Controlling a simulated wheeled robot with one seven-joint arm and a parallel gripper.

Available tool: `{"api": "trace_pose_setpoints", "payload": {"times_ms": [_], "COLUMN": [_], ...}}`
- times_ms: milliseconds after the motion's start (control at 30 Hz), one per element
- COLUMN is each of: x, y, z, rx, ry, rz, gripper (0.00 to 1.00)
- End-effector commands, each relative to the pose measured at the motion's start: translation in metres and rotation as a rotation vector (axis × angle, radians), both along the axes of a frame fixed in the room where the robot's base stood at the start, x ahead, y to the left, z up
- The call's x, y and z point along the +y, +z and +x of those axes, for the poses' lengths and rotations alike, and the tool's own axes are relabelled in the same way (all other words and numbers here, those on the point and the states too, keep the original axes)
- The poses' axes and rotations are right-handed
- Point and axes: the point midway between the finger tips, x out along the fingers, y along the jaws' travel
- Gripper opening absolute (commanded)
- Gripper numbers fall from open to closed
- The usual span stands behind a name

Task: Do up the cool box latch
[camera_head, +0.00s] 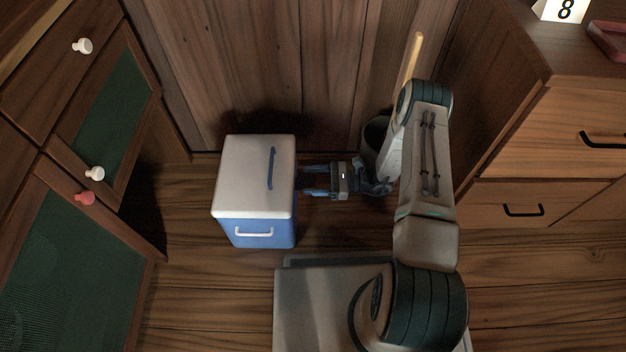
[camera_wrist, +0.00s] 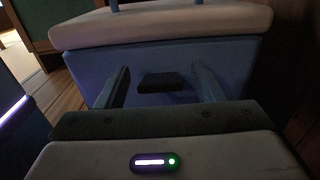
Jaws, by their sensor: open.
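The cool box (camera_head: 262,233) stands on the wooden floor, a blue body with a white lid (camera_head: 245,175) that looks down on it. A blue handle lies on the lid (camera_head: 272,168) and a white handle (camera_head: 254,233) is on the front. My gripper (camera_head: 304,187) is at the box's right side, pointing left. In the wrist view, the gripper (camera_wrist: 160,88) is open, its fingers on either side of a small dark latch piece (camera_wrist: 163,82) on the blue wall (camera_wrist: 220,60) below the lid. I cannot tell whether the fingers touch the wall or how the latch is set.
A cabinet with green panels and knobs (camera_head: 95,173) stands at the left. A drawer unit (camera_head: 545,130) with dark handles is at the right. A wooden wall (camera_head: 270,60) is close behind the box. A dark bin (camera_head: 375,133) stands behind my arm. Floor is clear left of the box.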

Motion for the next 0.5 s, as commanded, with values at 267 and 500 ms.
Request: {"api": "trace_pose_setpoints", "payload": {"times_ms": [267, 500], "x": [-0.0004, 0.0001], "y": [0.0001, 0.005], "z": [0.0001, 0.0002], "rx": [0.0, 0.001], "ry": [0.0, 0.0], "rz": [0.0, -0.034], "gripper": [0.17, 0.17]}}
